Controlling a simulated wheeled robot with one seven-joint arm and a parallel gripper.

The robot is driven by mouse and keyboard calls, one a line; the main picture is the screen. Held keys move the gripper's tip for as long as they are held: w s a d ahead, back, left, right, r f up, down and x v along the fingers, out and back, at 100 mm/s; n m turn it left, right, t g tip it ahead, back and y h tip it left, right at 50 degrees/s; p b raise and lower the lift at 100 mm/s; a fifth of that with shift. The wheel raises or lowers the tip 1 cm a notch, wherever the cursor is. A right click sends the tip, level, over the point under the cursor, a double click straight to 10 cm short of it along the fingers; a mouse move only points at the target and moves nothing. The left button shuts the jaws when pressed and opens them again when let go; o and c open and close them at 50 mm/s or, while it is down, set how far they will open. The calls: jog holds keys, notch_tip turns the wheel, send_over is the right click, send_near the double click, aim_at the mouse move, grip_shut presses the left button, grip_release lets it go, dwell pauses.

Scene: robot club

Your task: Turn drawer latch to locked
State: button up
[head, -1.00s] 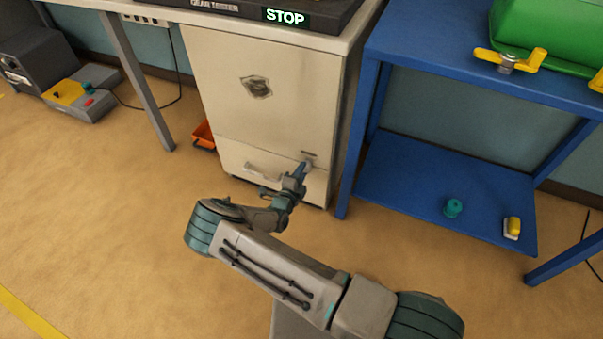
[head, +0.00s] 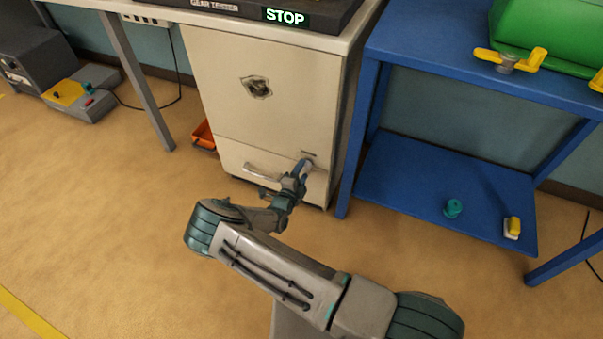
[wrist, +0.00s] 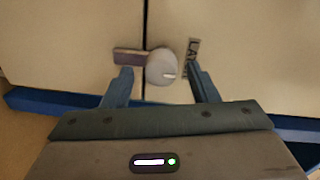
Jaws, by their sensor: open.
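The drawer latch is a round grey knob (wrist: 162,68) with a pale mark on its right side, in the wrist view. A brownish metal bar (wrist: 129,56) sits left of the knob, across the seam between the drawer and the panel. My gripper (wrist: 159,78) is open, with one blue finger on each side of the knob. I cannot tell whether either finger touches it. In the head view my gripper (head: 303,167) is at the upper right of the white drawer front (head: 232,160) and hides most of the latch.
The drawer handle (head: 262,172) is left of my gripper. A blue shelf unit (head: 420,190) stands close on the right, holding a teal object (head: 453,208) and a yellow-white one (head: 512,228). An orange bin (head: 203,135) is on the floor at left. Open floor lies in front.

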jog(key=shift+s, duration=0.1)
jog(key=p+v, duration=0.3)
jog(key=v, duration=1)
jog(key=shift+s+a, duration=0.15)
jog(key=shift+s, duration=0.15)
jog(key=shift+r, duration=0.1)
jog(key=s+d+r+m+g+h+p, duration=0.1)
jog(key=d+r+m+g+p, duration=0.4)
jog(key=r+m, duration=0.6)
jog(key=s+d+r+m+g+h+p, duration=0.1)
jog(key=d+r+m+g+h+p, duration=0.15)
jog(key=d+r+m+g, duration=0.75)
jog(key=s+d+r+m+t+p, duration=0.15)
jog(key=r+m+p, duration=0.5)
jog(key=r, duration=0.85)
jog(key=s+d+r+m+y+p, duration=0.2)
jog(key=s+r+m+y+p, duration=0.1)
jog(key=r+m, duration=0.5)
jog(key=s+d+r+m+y+p, duration=0.2)
jog(key=s+r+m, duration=0.5)
jog(key=r, duration=0.5)
jog(key=s+d+r+m+y+p, duration=0.3)
jog(key=s+r+m+y+p, duration=0.1)
jog(key=r+m, duration=0.5)
notch_tip(320, 180, up, 2)
jog(key=s+p, duration=0.1)
jog(key=p, duration=0.1)
jog(key=shift+s+m+p, duration=0.35)
jog(key=shift+s, duration=0.05)
